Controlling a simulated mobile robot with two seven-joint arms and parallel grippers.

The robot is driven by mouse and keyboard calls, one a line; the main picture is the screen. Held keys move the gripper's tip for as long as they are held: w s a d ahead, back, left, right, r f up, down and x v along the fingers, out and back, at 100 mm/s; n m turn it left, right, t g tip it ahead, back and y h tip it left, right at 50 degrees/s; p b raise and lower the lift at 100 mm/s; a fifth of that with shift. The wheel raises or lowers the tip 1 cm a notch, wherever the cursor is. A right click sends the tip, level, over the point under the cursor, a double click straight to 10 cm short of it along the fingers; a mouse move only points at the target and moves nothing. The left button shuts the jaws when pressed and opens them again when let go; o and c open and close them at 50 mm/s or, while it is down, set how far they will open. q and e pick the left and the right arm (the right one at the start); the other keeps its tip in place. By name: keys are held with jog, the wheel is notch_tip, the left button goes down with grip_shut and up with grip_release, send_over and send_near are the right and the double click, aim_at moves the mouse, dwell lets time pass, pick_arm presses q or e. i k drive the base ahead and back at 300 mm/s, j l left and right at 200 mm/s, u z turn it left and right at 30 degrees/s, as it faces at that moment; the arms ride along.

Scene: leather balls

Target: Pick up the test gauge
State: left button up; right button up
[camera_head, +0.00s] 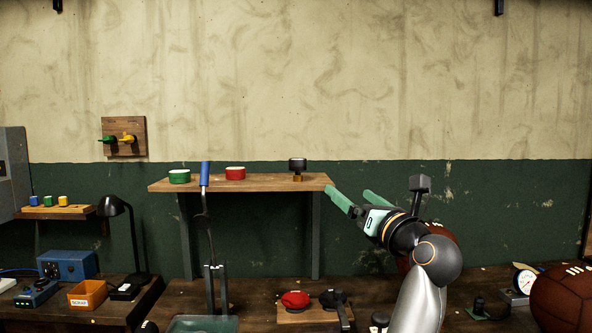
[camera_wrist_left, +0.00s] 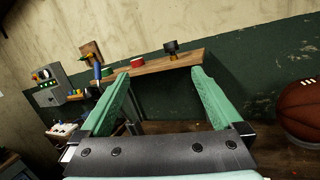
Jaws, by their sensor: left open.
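A small dark, block-like piece on a brass-coloured foot (camera_head: 298,166) stands near the right end of the wooden shelf (camera_head: 262,184); it looks like the test gauge, with no dial face visible. It also shows in the left wrist view (camera_wrist_left: 170,47), beyond the fingertips and slightly right of the middle. My left gripper (camera_head: 348,192) is open and empty, its green fingers pointing up and left near the shelf's right end. It is apart from the piece. In the left wrist view the open fingers (camera_wrist_left: 160,74) frame the shelf. My right gripper is not in view.
A green tin (camera_head: 179,177), a blue-handled tool (camera_head: 205,174) and a red tin (camera_head: 235,173) are on or before the shelf. A white-faced dial (camera_head: 524,281) and leather ball (camera_head: 565,299) are at lower right. An orange bin (camera_head: 87,295) and lamp (camera_head: 113,206) are at left.

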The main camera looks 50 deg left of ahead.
aim_at(296, 165)
jog(key=i+j, duration=0.1)
jog(key=j, duration=0.3)
jog(key=i+j, duration=0.15)
jog(key=j, duration=0.25)
jog(key=i+j, duration=0.1)
jog(key=j, duration=0.35)
